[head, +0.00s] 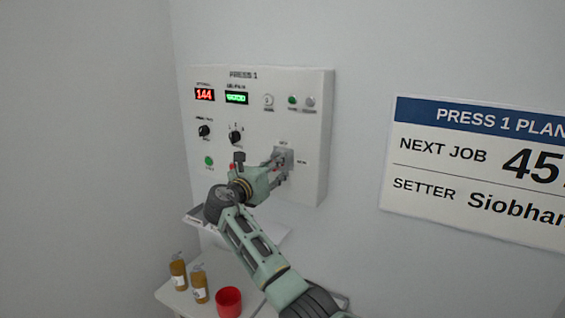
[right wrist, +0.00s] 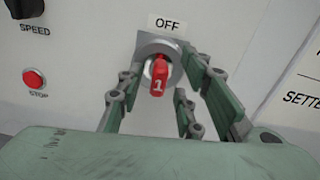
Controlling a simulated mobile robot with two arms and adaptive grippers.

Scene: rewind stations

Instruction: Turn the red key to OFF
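The red key (right wrist: 159,76), marked 1, sits in a round grey key switch (right wrist: 150,46) under an OFF label (right wrist: 168,23) in the right wrist view. Its grip looks roughly upright there, and its lower part sticks out towards the camera. My right gripper (right wrist: 165,82) has its fingers on either side of the key, with gaps visible, so it looks open around it. In the head view my right gripper (head: 278,166) reaches the lower right of the white control panel (head: 311,120) and mostly hides the key. My left gripper is not in view.
A red stop button (right wrist: 34,78) and a black speed knob (right wrist: 25,8) lie left of the key. The panel has displays and lamps higher up. Below stand two amber bottles (head: 199,284) and a red cup (head: 228,302). A sign (head: 480,170) hangs at right.

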